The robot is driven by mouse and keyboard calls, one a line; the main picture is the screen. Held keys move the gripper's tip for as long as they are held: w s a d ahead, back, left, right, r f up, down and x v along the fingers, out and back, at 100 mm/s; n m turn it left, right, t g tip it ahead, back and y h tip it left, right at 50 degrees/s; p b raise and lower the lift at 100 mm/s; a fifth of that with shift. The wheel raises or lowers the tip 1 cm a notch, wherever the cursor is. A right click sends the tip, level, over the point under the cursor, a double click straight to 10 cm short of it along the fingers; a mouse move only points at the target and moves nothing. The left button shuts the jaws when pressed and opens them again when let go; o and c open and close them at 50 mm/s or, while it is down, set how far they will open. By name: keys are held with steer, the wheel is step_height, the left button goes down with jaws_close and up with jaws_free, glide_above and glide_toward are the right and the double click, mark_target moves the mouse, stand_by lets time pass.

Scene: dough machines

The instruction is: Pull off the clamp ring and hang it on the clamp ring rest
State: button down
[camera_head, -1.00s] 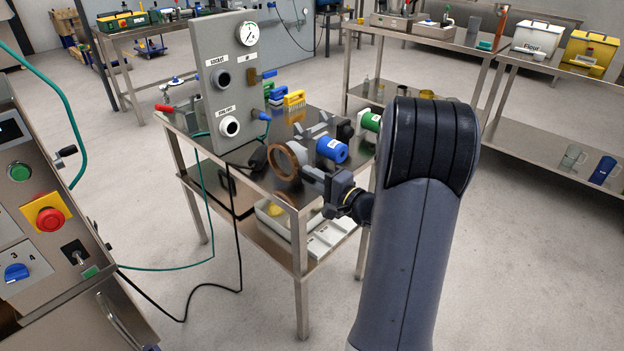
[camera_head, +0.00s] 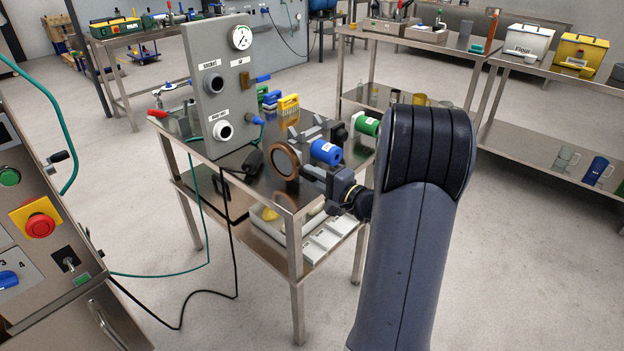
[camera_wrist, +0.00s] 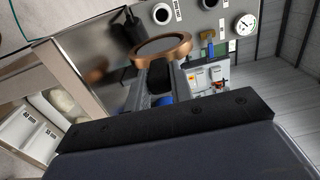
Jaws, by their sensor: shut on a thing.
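The clamp ring (camera_head: 271,160) is a brown, copper-coloured ring held above the steel table, left of a blue cylinder (camera_head: 327,152). My gripper (camera_head: 308,171) is shut on the ring's near right side. In the wrist view the ring (camera_wrist: 140,58) is seen at a slant beyond my fingers (camera_wrist: 160,78), and its opening is empty. The ring looks clear of the other parts, but the exact gap to the tabletop cannot be told. I cannot clearly pick out the clamp ring rest; grey bracket-like parts (camera_head: 300,137) stand behind the ring, partly hidden.
A grey panel (camera_head: 207,103) with two labelled ports and a gauge stands on the table's left part. A black handheld piece (camera_head: 253,160) with a cable lies left of the ring. A green spool (camera_head: 368,125) and yellow block (camera_head: 289,104) stand behind. A control console (camera_head: 75,290) is at left.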

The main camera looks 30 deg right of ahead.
steer(key=shift+w+d+r, duration=0.1)
steer(key=shift+w+d, duration=0.2)
steer(key=shift+d, duration=0.45)
stand_by(0.3)
steer(key=c, duration=0.9)
jaws_free()
steer(key=shift+s+d+b, duration=0.1)
steer(key=shift+s+b, duration=0.2)
steer(key=shift+b, duration=0.05)
steer(key=shift+b+v, duration=0.75)
steer(key=shift+v, duration=1.1)
steer(key=shift+s, duration=0.1)
steer(key=shift+s, duration=0.1)
steer(key=v, duration=1)
steer(key=shift+s+d, duration=0.15)
steer(key=shift+s, duration=0.15)
